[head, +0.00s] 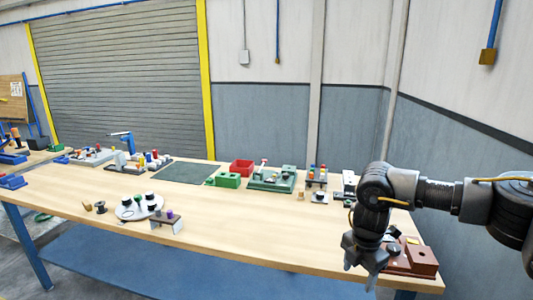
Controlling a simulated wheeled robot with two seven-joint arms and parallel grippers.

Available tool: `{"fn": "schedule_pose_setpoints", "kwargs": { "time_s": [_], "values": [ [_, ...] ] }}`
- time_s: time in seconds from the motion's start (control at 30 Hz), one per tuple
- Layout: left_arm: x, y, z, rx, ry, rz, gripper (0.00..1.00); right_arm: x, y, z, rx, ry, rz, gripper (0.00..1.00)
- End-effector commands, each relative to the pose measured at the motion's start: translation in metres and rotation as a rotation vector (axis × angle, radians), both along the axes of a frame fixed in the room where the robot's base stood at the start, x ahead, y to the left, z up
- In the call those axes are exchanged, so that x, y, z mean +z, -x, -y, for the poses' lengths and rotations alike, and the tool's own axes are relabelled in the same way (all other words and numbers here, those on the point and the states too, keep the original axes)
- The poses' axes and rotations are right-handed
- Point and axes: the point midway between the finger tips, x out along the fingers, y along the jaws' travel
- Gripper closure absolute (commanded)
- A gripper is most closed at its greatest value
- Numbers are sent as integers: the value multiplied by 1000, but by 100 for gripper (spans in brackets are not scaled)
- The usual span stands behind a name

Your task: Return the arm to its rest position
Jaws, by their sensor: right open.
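My right arm comes in from the right in the head view. Its gripper (362,262) points down at the front right part of the table, in front of a reddish-brown block fixture (424,262) and partly hiding it. The fingers are spread apart and nothing shows between them. I cannot tell whether the fingertips are over the table top or just past its front edge. My left gripper is not in view.
The long wooden table (255,232) has a clear front middle. Along its back stand a dark green mat (185,172), a green block (228,180), a red bin (242,167) and a green fixture (270,180). A round white plate (139,207) with spools sits left of centre.

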Motion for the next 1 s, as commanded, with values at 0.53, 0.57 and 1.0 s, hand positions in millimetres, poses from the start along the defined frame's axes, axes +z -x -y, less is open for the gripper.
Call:
{"fn": "schedule_pose_setpoints", "kwargs": {
  "time_s": [0.53,0.57,1.0],
  "values": [
    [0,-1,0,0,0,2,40,-110,-7,-150,-38,-500,-33,40],
    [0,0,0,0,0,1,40,-120,-7,-162,-59,-551,-33,40],
    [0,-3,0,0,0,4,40,-351,29,-182,-869,-969,19,40]
  ]
}}
